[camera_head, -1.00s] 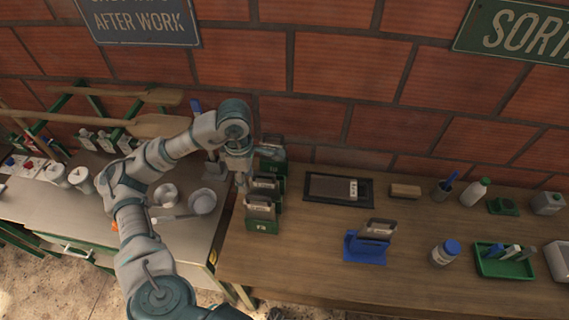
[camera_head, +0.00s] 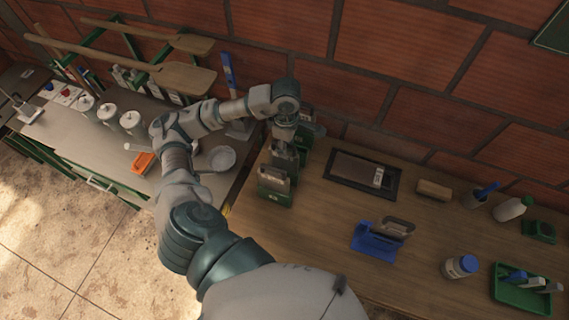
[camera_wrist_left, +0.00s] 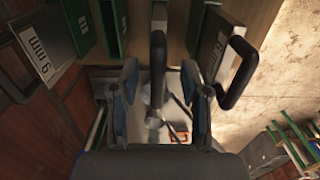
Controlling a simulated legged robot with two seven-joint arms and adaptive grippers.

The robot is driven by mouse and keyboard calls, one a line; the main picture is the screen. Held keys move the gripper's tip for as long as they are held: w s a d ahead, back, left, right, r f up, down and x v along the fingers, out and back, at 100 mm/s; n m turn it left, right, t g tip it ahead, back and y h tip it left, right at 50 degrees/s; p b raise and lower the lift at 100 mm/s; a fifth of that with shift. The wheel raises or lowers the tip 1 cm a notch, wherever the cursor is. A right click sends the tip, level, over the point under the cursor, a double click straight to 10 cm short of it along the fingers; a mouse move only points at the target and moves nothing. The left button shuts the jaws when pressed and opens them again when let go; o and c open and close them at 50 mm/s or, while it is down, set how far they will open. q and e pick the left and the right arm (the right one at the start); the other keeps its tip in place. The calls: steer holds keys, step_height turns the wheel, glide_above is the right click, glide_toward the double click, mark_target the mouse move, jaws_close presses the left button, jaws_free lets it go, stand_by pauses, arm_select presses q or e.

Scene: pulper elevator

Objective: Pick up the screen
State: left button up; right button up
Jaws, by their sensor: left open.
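Several screens with looped handles stand in green holders at the left end of the wooden table. The nearest screen (camera_head: 273,181) sits in its green holder (camera_head: 276,199). The middle screen (camera_head: 284,162) is partly hidden under my left gripper (camera_head: 286,143). The far one (camera_head: 306,113) is partly behind my wrist. In the left wrist view my gripper (camera_wrist_left: 160,95) is open, and a dark handle (camera_wrist_left: 158,65) lies between its fingers, which are apart from each other. Labelled screens flank it on the left (camera_wrist_left: 38,55) and right (camera_wrist_left: 212,55). My right gripper is out of view.
A blue holder (camera_head: 376,241) with another screen (camera_head: 394,228) stands mid-table. A dark tray (camera_head: 334,177) lies near the brick wall. A blue-lidded jar (camera_head: 459,267) and a green tray (camera_head: 508,293) are at the right. A metal bowl (camera_head: 217,158) sits on the left bench.

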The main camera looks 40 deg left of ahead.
mark_target(291, 164)
arm_select(q)
step_height(291, 164, down, 7)
steer(key=p, duration=0.1)
steer(key=shift+w+a+r, duration=0.15)
steer(key=shift+a+r, duration=0.05)
jaws_close()
